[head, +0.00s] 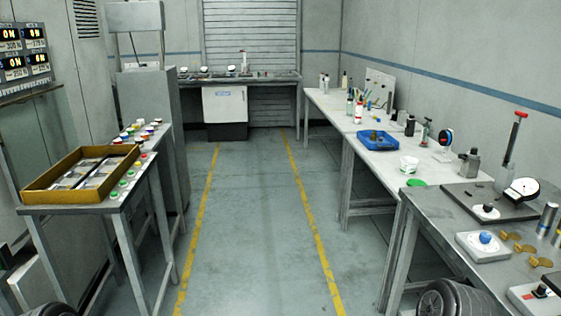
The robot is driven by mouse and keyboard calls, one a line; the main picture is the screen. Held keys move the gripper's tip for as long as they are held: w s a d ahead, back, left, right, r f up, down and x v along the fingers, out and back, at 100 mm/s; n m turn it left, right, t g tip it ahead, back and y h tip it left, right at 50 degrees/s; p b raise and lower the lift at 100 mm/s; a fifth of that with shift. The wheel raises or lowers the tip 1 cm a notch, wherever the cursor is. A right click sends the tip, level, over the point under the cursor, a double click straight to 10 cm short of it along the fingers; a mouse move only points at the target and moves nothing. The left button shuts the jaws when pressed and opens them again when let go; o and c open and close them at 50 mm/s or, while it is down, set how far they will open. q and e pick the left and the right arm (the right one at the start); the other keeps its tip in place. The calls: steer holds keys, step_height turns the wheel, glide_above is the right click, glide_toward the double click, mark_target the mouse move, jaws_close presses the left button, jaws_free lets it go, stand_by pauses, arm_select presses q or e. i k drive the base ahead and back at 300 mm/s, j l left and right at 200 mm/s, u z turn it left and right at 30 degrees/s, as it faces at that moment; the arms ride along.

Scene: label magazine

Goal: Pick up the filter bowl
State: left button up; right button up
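I cannot single out the filter bowl with certainty. A small white tub (409,165) stands upright near the front end of the white bench on the right, with a flat green disc (416,183) beside it. A grey metal vessel (469,161) with a narrower top stands further right, close to the wall. A blue tray (377,146) holding small brown parts lies behind the tub.
A clear floor aisle (247,230) runs between two yellow lines. On the right are the white bench (345,128) and a nearer grey table (435,215) with gauges and knobs. On the left, a table carries a yellow-rimmed tray (45,197) and coloured buttons. A bench (270,78) stands at the back.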

mark_target(349, 106)
steer(key=i+z, duration=0.1)
steer(key=i, duration=0.55)
steer(key=i+z, duration=0.1)
steer(key=i, duration=0.55)
steer(key=i+j+z, duration=0.1)
steer(key=i, duration=0.55)
steer(key=i+j+z, duration=0.15)
steer(key=i, duration=0.5)
steer(key=i+j+z, duration=0.15)
steer(key=i+z, duration=0.15)
steer(key=i, duration=1)
steer(key=z, duration=0.25)
